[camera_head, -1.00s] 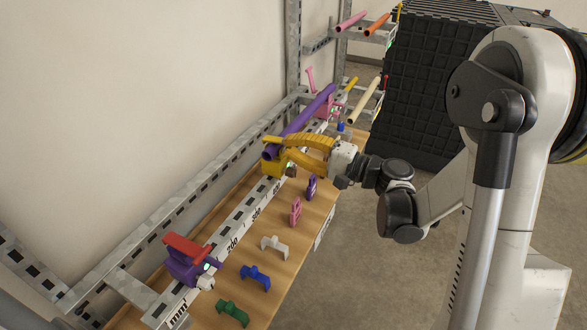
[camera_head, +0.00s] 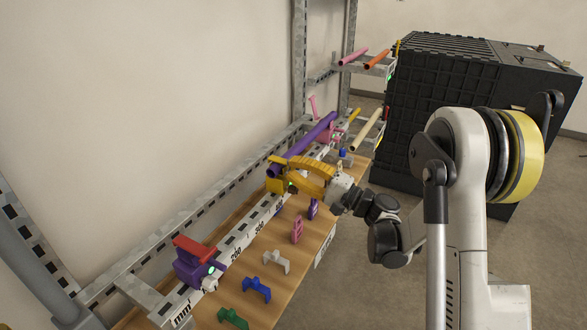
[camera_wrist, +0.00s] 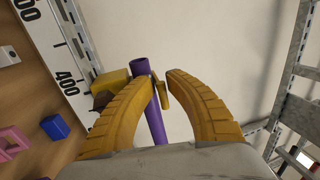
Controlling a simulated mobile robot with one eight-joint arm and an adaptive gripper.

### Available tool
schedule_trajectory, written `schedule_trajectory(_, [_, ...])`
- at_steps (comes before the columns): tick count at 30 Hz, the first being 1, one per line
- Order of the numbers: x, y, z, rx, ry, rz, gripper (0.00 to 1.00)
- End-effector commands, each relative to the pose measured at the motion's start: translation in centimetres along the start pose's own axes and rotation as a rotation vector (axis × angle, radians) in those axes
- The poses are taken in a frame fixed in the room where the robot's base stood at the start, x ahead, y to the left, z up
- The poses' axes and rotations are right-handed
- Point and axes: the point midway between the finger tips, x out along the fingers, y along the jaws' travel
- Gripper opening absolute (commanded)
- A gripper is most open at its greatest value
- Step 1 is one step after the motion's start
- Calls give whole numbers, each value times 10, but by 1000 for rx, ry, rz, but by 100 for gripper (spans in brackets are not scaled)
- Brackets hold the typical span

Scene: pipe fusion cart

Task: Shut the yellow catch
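The yellow catch (camera_head: 275,185) sits on the ruled rail around or beside the near end of a purple pipe (camera_head: 305,143). In the wrist view its yellow block (camera_wrist: 110,82) lies left of the purple pipe (camera_wrist: 140,66). A small yellow bar (camera_wrist: 162,97), apparently the catch's lever, shows between my fingertips. My gripper (camera_head: 290,164) is at the catch from the right, its curved yellow fingers partly hiding it. In the wrist view my gripper's fingertips (camera_wrist: 162,78) are a little apart. I cannot tell whether they touch the bar.
A purple clamp with a red top (camera_head: 195,250) stands at the near end of the rail. Several coloured brackets, such as a white one (camera_head: 276,260), lie on the wooden board. A black crate (camera_head: 440,110) stands behind right. A metal frame runs along the wall.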

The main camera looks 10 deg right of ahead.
Motion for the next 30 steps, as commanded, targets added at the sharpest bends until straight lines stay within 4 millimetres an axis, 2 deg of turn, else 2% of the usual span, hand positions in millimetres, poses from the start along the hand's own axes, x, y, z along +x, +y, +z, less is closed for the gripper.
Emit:
schedule_trajectory(10, [-1,0,-1,0,2,-1,32])
schedule_trajectory(13, [-8,0,-1,0,3,-1,32])
schedule_trajectory(17, [-31,0,-2,-1,5,0,32])
schedule_trajectory(24, [-85,0,-2,0,5,0,32])
schedule_trajectory(30, [-113,0,-1,0,2,0,32])
